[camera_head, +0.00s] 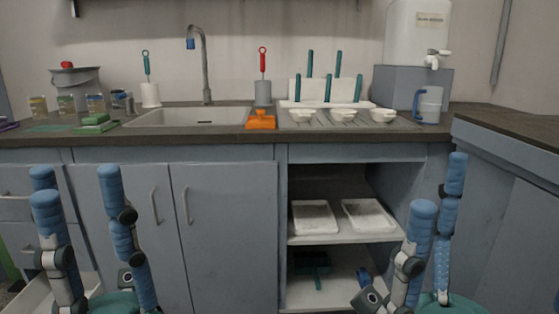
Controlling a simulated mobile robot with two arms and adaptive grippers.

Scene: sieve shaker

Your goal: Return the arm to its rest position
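My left arm stands folded at the lower left, with blue and grey links pointing up in front of the cabinet doors. My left gripper (126,279) is low near the bottom edge, and its fingers do not show clearly. My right arm stands folded in much the same way at the lower right, in front of the open shelves. My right gripper (371,298) is at the bottom edge with its fingertips hidden or cut off. I see nothing held in either gripper, but cannot tell if they are open or shut.
The counter (350,133) carries an orange object (261,122), white bowls (343,115), a blue-grey jug (429,103) and several jars at the left. White trays (314,217) lie on the open shelf. The cabinet doors (225,230) between my arms are clear.

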